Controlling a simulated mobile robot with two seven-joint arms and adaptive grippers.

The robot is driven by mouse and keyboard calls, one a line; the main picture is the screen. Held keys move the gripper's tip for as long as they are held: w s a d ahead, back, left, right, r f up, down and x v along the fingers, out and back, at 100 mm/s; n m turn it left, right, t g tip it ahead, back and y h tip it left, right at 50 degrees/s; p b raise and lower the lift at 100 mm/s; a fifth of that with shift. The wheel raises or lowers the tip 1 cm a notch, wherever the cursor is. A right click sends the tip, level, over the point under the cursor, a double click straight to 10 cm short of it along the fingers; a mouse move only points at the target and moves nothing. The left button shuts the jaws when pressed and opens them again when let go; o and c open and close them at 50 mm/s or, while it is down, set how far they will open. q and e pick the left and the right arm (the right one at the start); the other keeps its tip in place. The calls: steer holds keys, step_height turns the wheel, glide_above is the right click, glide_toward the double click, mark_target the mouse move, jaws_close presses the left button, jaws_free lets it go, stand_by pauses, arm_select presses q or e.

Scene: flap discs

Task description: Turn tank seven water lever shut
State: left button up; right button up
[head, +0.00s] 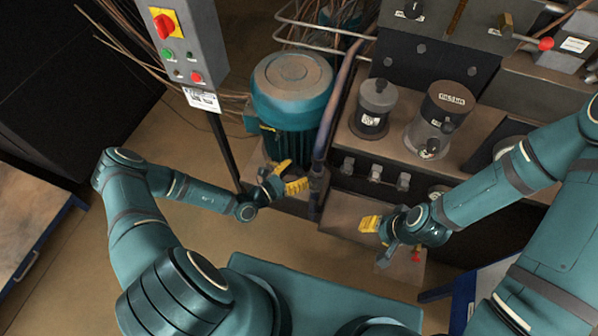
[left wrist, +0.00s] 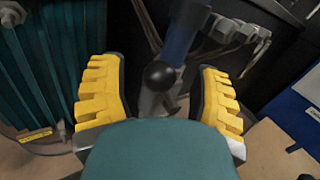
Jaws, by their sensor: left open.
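My left gripper (head: 288,177) is open beside the blue motor, next to an upright grey-blue pipe (head: 320,160). In the left wrist view its two yellow-padded fingers (left wrist: 160,95) stand wide apart. A black ball knob (left wrist: 159,76) shows between them, in front of the pipe (left wrist: 187,30); I cannot tell whether it belongs to the water lever. The fingers do not touch the knob. My right gripper (head: 380,235) is by the machine's front right; its finger gap is unclear. No label reading tank seven is legible.
A blue motor (head: 291,90) stands behind my left gripper. A control box (head: 185,45) on a post is to its left. The machine bench carries a dark canister (head: 372,105) and a larger labelled cylinder (head: 438,115). A red-knobbed lever (head: 545,43) is far right.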

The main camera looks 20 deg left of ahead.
arm_select(q)
steer(key=shift+w+d, duration=0.25)
steer(key=shift+w, duration=0.1)
jaws_close()
steer(key=shift+s, duration=0.1)
